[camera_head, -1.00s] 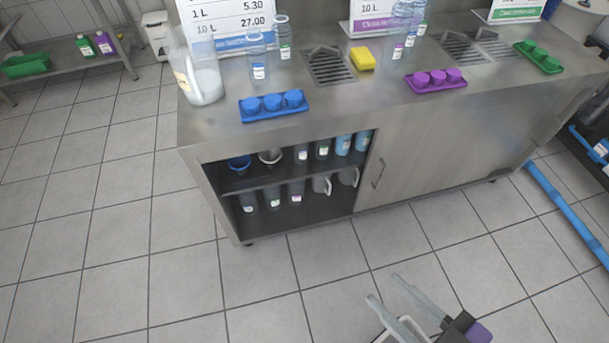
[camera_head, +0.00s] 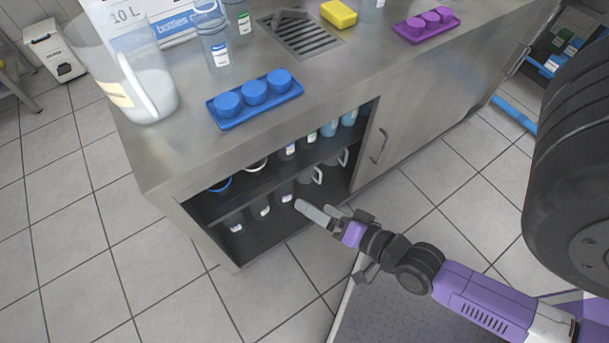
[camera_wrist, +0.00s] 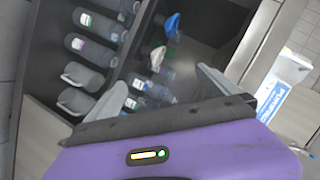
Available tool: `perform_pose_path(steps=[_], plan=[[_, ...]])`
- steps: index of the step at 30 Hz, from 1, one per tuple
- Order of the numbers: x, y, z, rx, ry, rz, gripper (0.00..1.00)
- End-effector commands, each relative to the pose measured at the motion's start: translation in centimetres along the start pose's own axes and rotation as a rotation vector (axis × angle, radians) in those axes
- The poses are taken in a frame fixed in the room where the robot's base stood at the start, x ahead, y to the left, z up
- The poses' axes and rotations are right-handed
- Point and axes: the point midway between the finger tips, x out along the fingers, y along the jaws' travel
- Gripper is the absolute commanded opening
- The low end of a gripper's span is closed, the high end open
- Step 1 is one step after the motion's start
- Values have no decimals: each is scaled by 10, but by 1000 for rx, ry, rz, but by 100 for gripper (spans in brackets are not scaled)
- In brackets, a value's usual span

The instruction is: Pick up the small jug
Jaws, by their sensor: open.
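Two dark grey jugs with pale handles stand at the right end of the cabinet's lower shelf, one (camera_head: 306,174) beside the other (camera_head: 335,158). In the wrist view they lie at the left, one jug (camera_wrist: 86,76) above the other (camera_wrist: 76,101). I cannot tell which is the small jug. My gripper (camera_head: 318,212) is open and empty in front of the cabinet's open side, apart from the jugs. In the wrist view its two fingers (camera_wrist: 165,88) are spread, pointing towards the shelves, with the jugs left of them.
Bottles (camera_wrist: 95,22) share the lower shelf. The upper shelf (camera_head: 240,195) holds funnels and bottles close above. The closed door (camera_head: 388,135) bounds the opening on the right. On the counter stand a large clear jug (camera_head: 150,95), a blue cap tray (camera_head: 254,98) and a yellow sponge (camera_head: 339,14).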

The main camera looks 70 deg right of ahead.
Motion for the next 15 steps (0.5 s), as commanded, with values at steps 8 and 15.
perform_pose_path(steps=[8,15], plan=[[130,170,10,837,202,72,100],[221,283,-3,1578,396,1,100]])
